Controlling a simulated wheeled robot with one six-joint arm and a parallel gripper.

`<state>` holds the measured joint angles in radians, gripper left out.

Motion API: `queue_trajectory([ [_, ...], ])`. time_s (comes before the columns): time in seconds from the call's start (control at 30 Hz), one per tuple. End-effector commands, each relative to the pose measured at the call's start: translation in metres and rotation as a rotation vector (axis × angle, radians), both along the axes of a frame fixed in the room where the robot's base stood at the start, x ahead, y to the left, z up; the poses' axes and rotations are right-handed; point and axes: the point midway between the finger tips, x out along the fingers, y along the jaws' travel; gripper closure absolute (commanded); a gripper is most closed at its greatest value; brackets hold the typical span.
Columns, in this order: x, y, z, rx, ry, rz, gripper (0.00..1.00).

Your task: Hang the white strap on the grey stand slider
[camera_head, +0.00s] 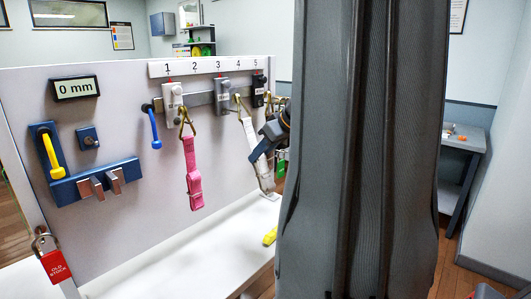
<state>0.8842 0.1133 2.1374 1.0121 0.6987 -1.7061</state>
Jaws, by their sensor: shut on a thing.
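The white strap (248,133) hangs below the rail, with a brass hook (239,103) at its top and its lower end near the white ledge. The hook is just right of the grey slider (222,94); I cannot tell whether it touches or sits on the slider's peg. My gripper (260,151) is at the strap's right side, shut on the strap. My arm hides part of the gripper and the wall to its right.
A pink strap (193,172) hangs under the white slider (172,97). A black slider (259,90) is right of the hook. A blue handle (155,128) sticks out left of the rail. A yellow object (270,236) lies low near my arm.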

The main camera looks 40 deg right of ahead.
Motion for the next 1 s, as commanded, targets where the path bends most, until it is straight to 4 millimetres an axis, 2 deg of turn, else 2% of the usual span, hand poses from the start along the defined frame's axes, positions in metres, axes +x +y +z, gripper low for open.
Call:
queue_trajectory([
  [0.37, 0.021, 0.002, -0.001, 0.000, 0.001, 0.001, 1.00],
  [0.5, 0.026, 0.002, -0.008, 0.000, -0.001, 0.000, 1.00],
  [1.0, 0.033, 0.002, -0.015, -0.001, -0.001, -0.001, 1.00],
])
